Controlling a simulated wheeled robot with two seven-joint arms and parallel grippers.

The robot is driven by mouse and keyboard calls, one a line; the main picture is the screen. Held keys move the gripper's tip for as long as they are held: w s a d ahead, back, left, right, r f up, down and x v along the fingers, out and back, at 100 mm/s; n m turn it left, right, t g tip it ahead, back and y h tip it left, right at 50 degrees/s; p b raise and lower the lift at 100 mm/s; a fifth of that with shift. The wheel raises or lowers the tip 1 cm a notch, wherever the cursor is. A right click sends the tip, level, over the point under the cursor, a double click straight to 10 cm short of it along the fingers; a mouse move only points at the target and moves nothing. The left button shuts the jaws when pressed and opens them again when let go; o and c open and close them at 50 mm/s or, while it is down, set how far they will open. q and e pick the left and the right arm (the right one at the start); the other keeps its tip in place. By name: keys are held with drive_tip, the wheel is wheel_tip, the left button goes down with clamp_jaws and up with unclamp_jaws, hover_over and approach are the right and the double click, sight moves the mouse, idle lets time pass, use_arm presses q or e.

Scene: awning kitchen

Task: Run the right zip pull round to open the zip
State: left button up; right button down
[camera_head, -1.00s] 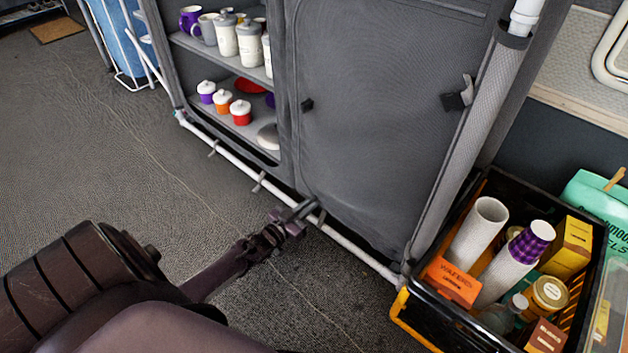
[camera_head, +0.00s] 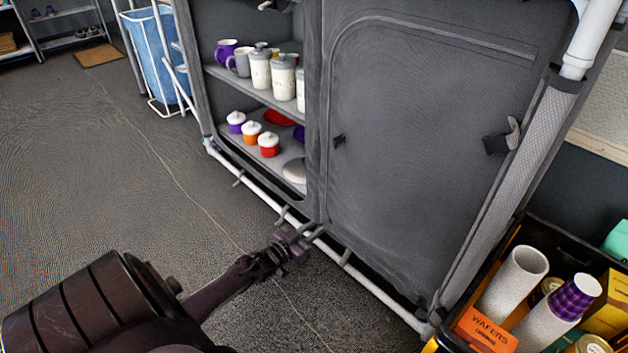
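The grey fabric cupboard has a closed right door panel (camera_head: 420,150) with a curved zip seam along its top and left edge. A small dark tab (camera_head: 338,140) sits on the door's left edge, and a dark strap with a grey toggle (camera_head: 502,138) on its right side. I cannot make out which small piece is the right zip pull. My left gripper (camera_head: 310,230) is at the door's lower left corner, by the white bottom pole. Its two fingers look apart, with nothing visible between them. My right gripper is not in view.
Open shelves (camera_head: 255,92) left of the door hold mugs, jars and lidded pots. A black crate (camera_head: 455,338) with tubes and boxes stands at the lower right. The white pole (camera_head: 365,280) runs along the cupboard's foot. The floor on the left is clear.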

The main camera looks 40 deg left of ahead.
use_arm(q)
drive_tip(key=shift+o, duration=0.5)
drive_tip(key=shift+s, duration=0.1)
drive_tip(key=shift+s+p, duration=0.25)
drive_tip(key=shift+p, duration=0.05)
drive_tip(key=s+p, duration=0.3)
drive_tip(key=s, duration=0.4)
drive_tip(key=shift+a, duration=0.25)
